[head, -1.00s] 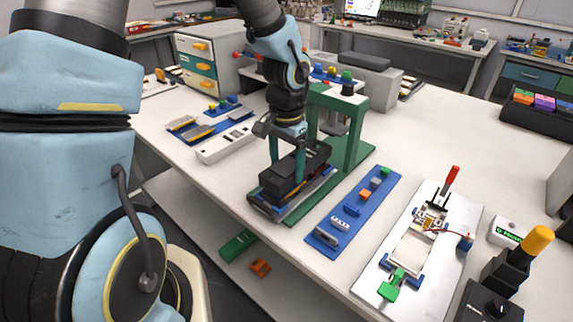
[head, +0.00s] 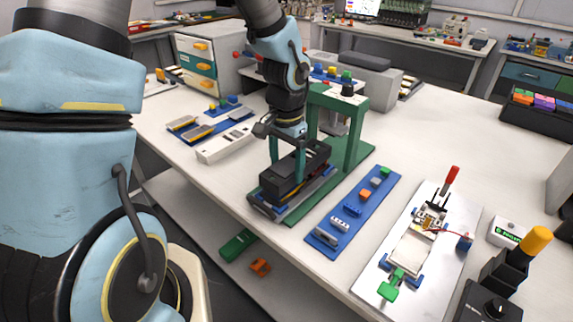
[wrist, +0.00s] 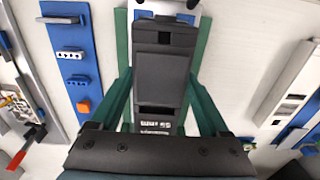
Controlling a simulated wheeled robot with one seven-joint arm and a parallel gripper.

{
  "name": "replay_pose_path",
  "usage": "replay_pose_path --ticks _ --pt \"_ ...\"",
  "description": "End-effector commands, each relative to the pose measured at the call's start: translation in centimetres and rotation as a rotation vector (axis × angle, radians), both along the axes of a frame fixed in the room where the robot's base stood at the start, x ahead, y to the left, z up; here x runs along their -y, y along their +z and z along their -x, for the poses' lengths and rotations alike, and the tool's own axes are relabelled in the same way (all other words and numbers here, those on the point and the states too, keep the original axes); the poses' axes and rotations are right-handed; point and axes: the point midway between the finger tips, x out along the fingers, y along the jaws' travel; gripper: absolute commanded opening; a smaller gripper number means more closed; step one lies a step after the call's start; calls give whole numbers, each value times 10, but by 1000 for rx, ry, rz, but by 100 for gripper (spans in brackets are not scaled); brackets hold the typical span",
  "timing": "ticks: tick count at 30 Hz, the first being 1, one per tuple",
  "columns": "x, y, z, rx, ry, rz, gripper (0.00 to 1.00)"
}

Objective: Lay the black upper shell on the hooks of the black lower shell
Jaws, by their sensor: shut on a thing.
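The black upper shell (head: 294,172) is a long dark box shape held in my gripper (head: 287,160), whose green fingers reach down on either side of it. It is over the fixture at the front of the green press, close above or touching what lies there; I cannot tell which. In the wrist view the black shell (wrist: 165,65) runs lengthwise between the two green fingers, with a recessed panel and pale lettering near my wrist. The lower shell and its hooks are hidden beneath it. A dark and blue edge (head: 264,209) of the fixture shows under its near end.
The green press frame (head: 354,135) stands just behind and right of the shell. A blue strip (head: 330,224) with small parts lies to the right, then a white plate (head: 390,285) with a red-handled clamp. A white tray (head: 225,145) is on the left.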

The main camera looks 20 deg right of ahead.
Motion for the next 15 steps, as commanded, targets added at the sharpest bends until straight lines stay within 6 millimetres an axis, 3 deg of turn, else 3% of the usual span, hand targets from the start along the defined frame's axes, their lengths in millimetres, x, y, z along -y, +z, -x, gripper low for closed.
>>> replay_pose_path --ticks 15 --pt "0 -8 0 0 0 0 23"
